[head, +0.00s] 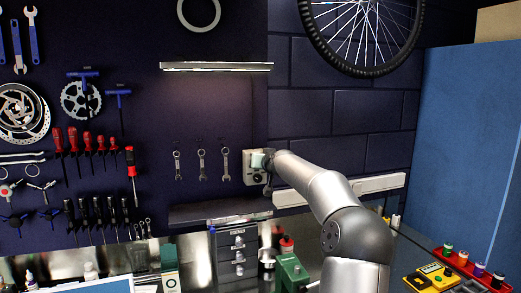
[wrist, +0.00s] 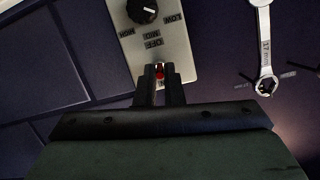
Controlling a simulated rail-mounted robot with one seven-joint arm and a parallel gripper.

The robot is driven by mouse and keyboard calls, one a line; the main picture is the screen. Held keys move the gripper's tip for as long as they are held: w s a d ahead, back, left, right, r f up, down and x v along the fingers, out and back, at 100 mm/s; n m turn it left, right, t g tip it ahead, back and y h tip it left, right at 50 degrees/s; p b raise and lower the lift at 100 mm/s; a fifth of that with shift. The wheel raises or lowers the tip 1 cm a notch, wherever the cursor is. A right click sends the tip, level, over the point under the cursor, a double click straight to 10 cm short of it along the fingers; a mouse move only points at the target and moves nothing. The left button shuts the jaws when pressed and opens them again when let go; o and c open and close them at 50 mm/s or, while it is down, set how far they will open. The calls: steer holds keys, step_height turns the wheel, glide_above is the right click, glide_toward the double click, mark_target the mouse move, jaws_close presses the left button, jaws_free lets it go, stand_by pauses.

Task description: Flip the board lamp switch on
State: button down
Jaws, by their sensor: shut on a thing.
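The white switch box (head: 250,172) is on the wall at the right end of the tool board. In the wrist view its plate (wrist: 172,45) carries a black knob (wrist: 142,10) marked with HIGH, MID, LOW and OFF. My gripper (wrist: 160,85) is at the plate's end beyond the knob, its fingers close together on a small red-tipped switch lever (wrist: 160,71). The lever is mostly hidden between the fingers, so its position is unclear. In the head view my gripper (head: 266,163) covers part of the box. The board lamp (head: 216,67) has a bright underside, and the board below it glows.
Several wrenches (head: 202,165) hang left of the box, and one wrench (wrist: 265,50) shows near my gripper in the wrist view. A shelf (head: 220,213) lies below. A white rail (head: 385,183) runs right, and a bike wheel (head: 362,30) hangs above.

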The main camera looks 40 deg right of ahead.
steer(key=shift+w+r+g+y+p, duration=0.15)
steer(key=shift+r+g+y+p, duration=0.3)
steer(key=shift+g+p, duration=0.7)
steer(key=c, duration=1.5)
jaws_free()
steer(key=shift+c, duration=0.2)
steer(key=b+v, duration=0.6)
steer(key=v, duration=1.1)
steer(key=shift+r+b, duration=0.25)
steer(key=shift+b, duration=0.1)
steer(key=shift+a, duration=0.2)
